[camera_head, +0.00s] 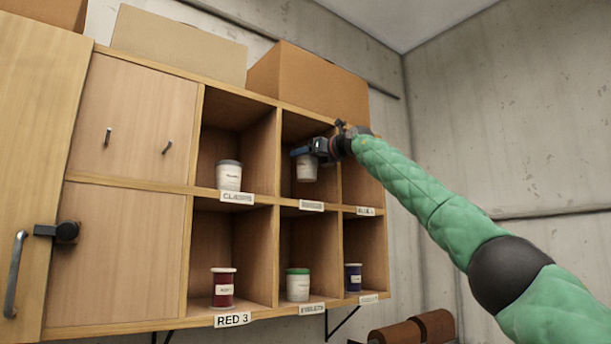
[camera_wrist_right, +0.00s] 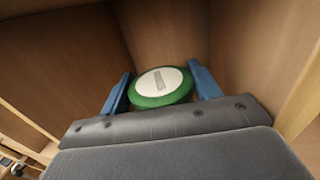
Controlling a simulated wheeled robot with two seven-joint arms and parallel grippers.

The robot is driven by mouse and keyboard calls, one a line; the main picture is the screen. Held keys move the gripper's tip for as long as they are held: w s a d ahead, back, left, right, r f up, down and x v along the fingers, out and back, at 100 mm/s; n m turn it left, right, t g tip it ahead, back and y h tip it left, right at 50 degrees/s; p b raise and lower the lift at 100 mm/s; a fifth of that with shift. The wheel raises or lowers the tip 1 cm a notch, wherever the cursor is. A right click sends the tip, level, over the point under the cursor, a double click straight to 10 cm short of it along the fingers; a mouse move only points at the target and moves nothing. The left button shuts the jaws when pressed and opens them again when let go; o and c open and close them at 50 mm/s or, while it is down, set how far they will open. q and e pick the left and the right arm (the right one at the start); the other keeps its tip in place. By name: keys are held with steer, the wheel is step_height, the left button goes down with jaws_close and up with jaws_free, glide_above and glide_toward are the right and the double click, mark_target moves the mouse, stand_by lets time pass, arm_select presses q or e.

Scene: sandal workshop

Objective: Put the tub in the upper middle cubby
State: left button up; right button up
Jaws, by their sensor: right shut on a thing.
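The tub (camera_head: 306,169) is white in the head view. In the wrist view its round top (camera_wrist_right: 160,86) shows a white disc inside a green rim. My right gripper (camera_head: 302,150) is shut on the tub, with one blue finger on each side. Gripper and tub are at the upper middle cubby (camera_head: 302,125), with wooden walls around them in the wrist view. The tub looks upright, its base seeming a little above the cubby's front edge; contact with the floor cannot be told. My left gripper is not in view.
A white tub (camera_head: 229,175) stands in the upper left cubby. Below stand a red tub (camera_head: 223,287), a green-lidded tub (camera_head: 298,284) and a blue tub (camera_head: 353,277). Cardboard boxes (camera_head: 300,80) sit on top. My right arm crosses before the upper right cubby.

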mark_target(305, 181)
steer(key=shift+w+f, duration=0.15)
steer(key=shift+f, duration=1.3)
steer(key=shift+a+f, duration=0.1)
steer(key=shift+f, duration=0.3)
step_height(305, 181, down, 2)
steer(key=shift+f+p, duration=0.1)
steer(key=shift+p, duration=0.6)
steer(key=shift+w+f+p, duration=0.15)
steer(key=shift+f+p, duration=0.25)
steer(key=shift+p, duration=0.1)
steer(key=shift+f, duration=0.1)
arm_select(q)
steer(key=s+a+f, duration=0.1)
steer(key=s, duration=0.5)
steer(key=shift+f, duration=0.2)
arm_select(e)
steer(key=shift+a, duration=0.15)
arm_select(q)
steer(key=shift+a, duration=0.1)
arm_select(e)
steer(key=shift+f, duration=0.1)
